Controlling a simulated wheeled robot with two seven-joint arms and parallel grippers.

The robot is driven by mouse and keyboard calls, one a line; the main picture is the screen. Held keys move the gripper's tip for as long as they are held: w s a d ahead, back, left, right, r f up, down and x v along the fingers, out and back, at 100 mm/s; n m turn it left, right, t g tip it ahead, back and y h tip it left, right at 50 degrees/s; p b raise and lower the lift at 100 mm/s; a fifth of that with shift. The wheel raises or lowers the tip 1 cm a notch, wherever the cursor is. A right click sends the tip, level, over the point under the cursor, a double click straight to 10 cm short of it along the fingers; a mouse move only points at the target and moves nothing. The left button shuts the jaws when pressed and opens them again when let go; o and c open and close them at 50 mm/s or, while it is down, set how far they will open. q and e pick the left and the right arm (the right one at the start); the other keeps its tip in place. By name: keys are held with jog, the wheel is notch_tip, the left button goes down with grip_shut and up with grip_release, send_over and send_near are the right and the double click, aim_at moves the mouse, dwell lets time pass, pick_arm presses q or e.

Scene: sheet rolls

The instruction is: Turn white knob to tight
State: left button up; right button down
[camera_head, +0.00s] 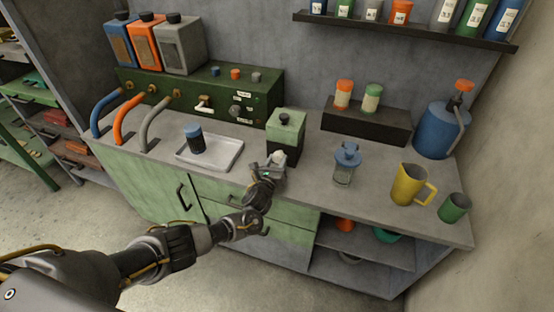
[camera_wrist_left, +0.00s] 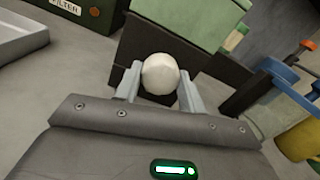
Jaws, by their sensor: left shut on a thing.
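The white knob (camera_wrist_left: 160,74) is round and sits on the front of a small device with a green top and dark lower body (camera_head: 286,132). It also shows in the head view (camera_head: 279,157), partly covered by my gripper. My left gripper (camera_head: 272,167) reaches in from the front of the counter. In the left wrist view, the two fingers of my left gripper (camera_wrist_left: 160,92) stand on either side of the knob and are shut on it. No mark that tells how tight the knob is can be read. My right gripper is not in view.
A blue-lidded glass press (camera_head: 346,163), a yellow mug (camera_head: 411,184) and a green cup (camera_head: 453,208) stand to the right. A green panel (camera_head: 262,92) with hoses stands behind.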

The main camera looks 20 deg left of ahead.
pick_arm(q)
jog(key=shift+m, duration=0.6)
jog(key=shift+f, duration=0.1)
jog(key=o, duration=1)
jog(key=shift+c, duration=0.2)
jog(key=shift+s+p, duration=0.35)
jog(key=shift+s, duration=0.15)
jog(key=s, duration=1)
jog(key=shift+a, duration=0.3)
jog(key=shift+w, duration=0.1)
